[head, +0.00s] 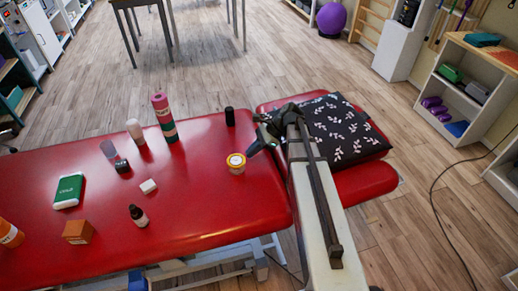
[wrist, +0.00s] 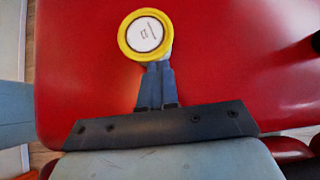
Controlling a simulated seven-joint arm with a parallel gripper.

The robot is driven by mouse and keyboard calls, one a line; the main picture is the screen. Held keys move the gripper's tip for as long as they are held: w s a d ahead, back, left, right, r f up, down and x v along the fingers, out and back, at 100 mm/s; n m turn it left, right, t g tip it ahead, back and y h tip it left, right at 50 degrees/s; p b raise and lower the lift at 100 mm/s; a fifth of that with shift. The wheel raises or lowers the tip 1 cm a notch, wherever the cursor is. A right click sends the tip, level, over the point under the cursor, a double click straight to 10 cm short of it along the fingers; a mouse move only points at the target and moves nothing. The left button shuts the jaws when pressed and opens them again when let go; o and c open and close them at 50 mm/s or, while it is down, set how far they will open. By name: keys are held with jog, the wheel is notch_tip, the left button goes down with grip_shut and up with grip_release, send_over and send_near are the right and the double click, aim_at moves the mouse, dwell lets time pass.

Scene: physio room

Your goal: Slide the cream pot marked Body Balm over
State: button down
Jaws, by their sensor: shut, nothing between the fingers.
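A small round pot with a yellow rim and a white lid (head: 236,161) stands upright on the red treatment table (head: 200,207), near its right end. In the wrist view the pot (wrist: 145,34) shows from above, with dark print on its lid too small to read. My gripper (head: 250,151) is low over the table, just right of the pot. Its fingers (wrist: 156,67) are shut together and empty, with their tips at the pot's near edge. I cannot tell whether they touch it.
A black bottle (head: 230,116) stands behind the pot. A patterned black cushion (head: 340,130) lies right of my gripper. Red surface is clear around the pot.

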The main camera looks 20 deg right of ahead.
jog(key=shift+a, duration=0.15)
jog(key=a, duration=2)
jog(key=shift+a, duration=0.2)
jog(key=shift+d, duration=0.1)
jog(key=shift+d, duration=0.6)
jog(key=d, duration=0.2)
jog(key=shift+d, duration=0.3)
jog(key=v, duration=1)
